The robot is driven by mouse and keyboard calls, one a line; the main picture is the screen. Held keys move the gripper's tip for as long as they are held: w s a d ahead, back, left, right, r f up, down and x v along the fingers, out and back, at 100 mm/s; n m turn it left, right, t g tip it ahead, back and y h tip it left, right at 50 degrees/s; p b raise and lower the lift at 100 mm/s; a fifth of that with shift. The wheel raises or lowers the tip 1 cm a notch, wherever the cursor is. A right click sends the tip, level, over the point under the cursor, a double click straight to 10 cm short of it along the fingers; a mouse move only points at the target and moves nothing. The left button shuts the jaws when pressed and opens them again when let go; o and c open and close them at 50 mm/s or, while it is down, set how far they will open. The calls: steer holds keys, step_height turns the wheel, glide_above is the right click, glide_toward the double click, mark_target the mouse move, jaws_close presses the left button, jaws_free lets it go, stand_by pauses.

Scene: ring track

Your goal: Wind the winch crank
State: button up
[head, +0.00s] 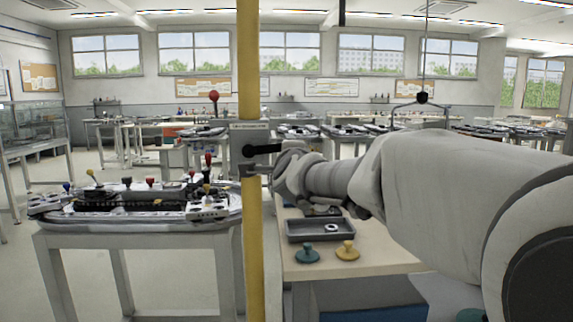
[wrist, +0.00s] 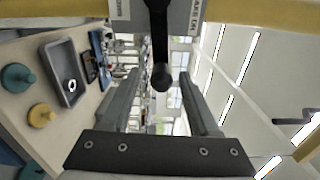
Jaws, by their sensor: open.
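The winch is a grey box (head: 249,134) on a yellow post (head: 249,70) in the head view. Its black crank (head: 262,149) reaches out to the right from the box. In the wrist view the crank arm (wrist: 159,35) comes down from the top edge and ends in a round black knob (wrist: 162,77). My gripper (wrist: 160,84) is open, with one finger on each side of the knob and visible gaps on both sides. In the head view my gripper (head: 262,162) is beside the crank, and its wrist hides part of the scene behind.
Below my arm a wooden-topped table holds a grey tray (head: 320,238), a teal knob (head: 307,254) and a yellow knob (head: 347,251). A track table (head: 140,214) stands at the left. A red-balled lever (head: 213,96) rises left of the post. A hanging frame (head: 421,99) is behind my arm.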

steer(key=s+p, duration=0.1)
steer(key=s, duration=1.1)
steer(key=shift+s, duration=0.4)
steer(key=shift+p, duration=0.35)
